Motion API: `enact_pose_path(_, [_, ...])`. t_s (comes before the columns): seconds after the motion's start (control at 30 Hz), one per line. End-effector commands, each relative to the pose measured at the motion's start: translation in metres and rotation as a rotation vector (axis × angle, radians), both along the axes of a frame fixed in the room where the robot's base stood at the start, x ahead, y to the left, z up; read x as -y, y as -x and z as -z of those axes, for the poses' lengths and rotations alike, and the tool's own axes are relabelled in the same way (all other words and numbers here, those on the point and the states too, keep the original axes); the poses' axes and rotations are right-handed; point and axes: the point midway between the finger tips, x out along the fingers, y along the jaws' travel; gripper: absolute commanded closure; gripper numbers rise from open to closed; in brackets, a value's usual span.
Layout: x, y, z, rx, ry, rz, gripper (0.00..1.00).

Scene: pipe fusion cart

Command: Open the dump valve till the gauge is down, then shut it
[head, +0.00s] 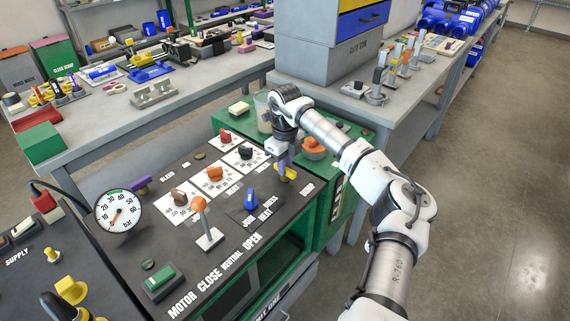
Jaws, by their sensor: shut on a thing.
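The round white pressure gauge (119,211) stands at the left of the black panel. Its orange needle points to the lower left; the exact reading is too small to tell. My gripper (286,166) points down at the panel's far right corner and is shut on a yellow valve handle (290,174). The fingers partly hide the handle, so its exact turn is hard to tell. A purple handle (140,185) sits near the "BLEED" label behind the gauge.
An orange-topped lever (200,207), a blue knob (250,200), several dial knobs and a green switch (160,280) stand on the panel left of my gripper. Open floor (490,200) lies right.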

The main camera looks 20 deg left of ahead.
Motion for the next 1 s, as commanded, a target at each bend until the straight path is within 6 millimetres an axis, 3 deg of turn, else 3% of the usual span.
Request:
enact_pose_path(0.53, [-0.0001,-0.0004,-0.0008,0.001,0.000,-0.107,1.00])
enact_pose_path(0.57, [-0.0001,-0.0004,-0.0008,0.001,0.000,-0.106,0.81])
enact_pose_path(0.7, [-0.0001,-0.0003,-0.0007,0.001,0.000,-0.106,0.63])
enact_pose_path(1.0, [-0.0001,-0.0003,-0.0013,0.001,0.000,-0.106,0.62])
